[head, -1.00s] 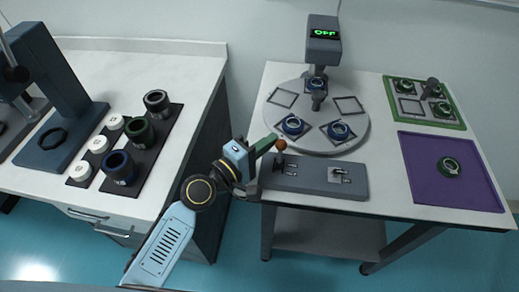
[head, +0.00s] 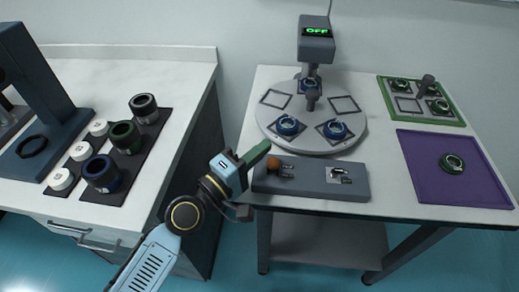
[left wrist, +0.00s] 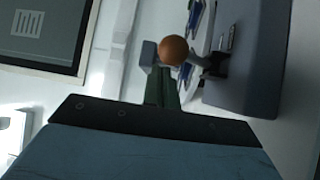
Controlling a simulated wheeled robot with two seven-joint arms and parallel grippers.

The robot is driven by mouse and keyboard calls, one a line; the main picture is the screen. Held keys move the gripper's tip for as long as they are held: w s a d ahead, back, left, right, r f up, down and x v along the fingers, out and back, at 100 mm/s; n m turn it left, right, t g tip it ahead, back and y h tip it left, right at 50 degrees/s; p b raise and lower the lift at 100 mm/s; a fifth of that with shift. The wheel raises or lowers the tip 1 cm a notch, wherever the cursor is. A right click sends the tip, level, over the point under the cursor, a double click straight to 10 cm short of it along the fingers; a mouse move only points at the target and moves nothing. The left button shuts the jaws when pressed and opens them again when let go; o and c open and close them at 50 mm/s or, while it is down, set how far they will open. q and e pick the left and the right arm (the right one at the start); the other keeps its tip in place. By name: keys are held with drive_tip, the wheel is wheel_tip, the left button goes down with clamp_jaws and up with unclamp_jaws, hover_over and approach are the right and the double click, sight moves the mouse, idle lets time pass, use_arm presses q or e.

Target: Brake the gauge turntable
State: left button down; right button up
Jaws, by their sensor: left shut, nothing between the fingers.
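The round grey gauge turntable (head: 352,127) stands on the right-hand table under a gauge post whose display (head: 317,31) reads OFF in green. Blue-rimmed rings sit on some of its square places; others are empty. At its front lies a grey block (head: 310,185) with a lever ending in an orange-brown ball knob (head: 273,162) at its left end. My left gripper (head: 266,146) is shut and empty, its green fingertips just behind the knob. In the left wrist view the knob (left wrist: 173,50) shows just past the fingertips (left wrist: 161,75); contact is unclear. My right gripper is not in view.
A second metal fitting (head: 339,175) sits on the block's right half. A purple mat (head: 480,185) with one ring and a green-rimmed tray (head: 455,121) lie to the right. The left bench (head: 180,75) holds a dark rack with lens barrels and white caps. A gap separates the tables.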

use_arm(q)
drive_tip(key=shift+r, duration=0.25)
wheel_tip(320, 180, up, 10)
drive_tip(key=p, duration=0.6)
drive_tip(key=shift+f, duration=0.2)
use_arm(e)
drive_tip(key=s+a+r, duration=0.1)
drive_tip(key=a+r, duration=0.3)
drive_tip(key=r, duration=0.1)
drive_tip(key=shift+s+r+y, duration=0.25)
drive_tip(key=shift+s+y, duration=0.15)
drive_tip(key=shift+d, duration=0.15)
